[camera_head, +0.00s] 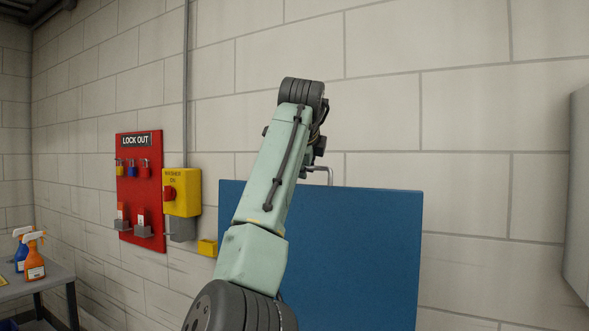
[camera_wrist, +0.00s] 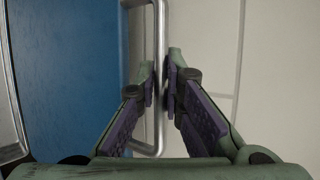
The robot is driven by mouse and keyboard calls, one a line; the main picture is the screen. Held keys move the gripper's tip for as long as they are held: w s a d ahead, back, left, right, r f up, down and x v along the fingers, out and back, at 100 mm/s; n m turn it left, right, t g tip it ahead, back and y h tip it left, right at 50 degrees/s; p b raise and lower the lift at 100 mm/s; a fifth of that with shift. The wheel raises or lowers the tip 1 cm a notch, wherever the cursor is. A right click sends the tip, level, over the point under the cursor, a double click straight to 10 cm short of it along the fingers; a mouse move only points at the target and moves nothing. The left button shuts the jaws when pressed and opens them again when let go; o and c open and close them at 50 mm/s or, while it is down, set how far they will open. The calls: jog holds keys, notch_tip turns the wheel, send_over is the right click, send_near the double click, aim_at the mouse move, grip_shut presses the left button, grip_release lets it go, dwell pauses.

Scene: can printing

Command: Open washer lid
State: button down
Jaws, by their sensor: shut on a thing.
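The blue washer lid (camera_head: 365,245) stands raised like an upright panel in front of the wall in the head view. Its metal handle (camera_head: 322,169) shows at the top edge, partly behind my arm. In the wrist view the blue lid (camera_wrist: 70,80) fills the left side, and the handle (camera_wrist: 161,25) runs up the middle. My gripper (camera_wrist: 161,82) has one finger on each side of the handle bar and is shut on it. In the head view my gripper is hidden behind my arm. The washer's body is not visible.
A red lockout board (camera_head: 137,200) and a yellow switch box (camera_head: 182,192) hang on the wall at left. Spray bottles (camera_head: 34,258) stand on a grey table (camera_head: 45,278) at far left. A pale cabinet (camera_head: 580,195) edges in at right. The block wall is close behind the lid.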

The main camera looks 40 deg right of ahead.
jog(key=shift+w+d+f, duration=0.1)
jog(key=shift+w+d, duration=0.05)
jog(key=shift+d, duration=0.15)
jog(key=c, duration=1.7)
grip_release()
jog(key=v, duration=1.2)
jog(key=shift+d, duration=0.1)
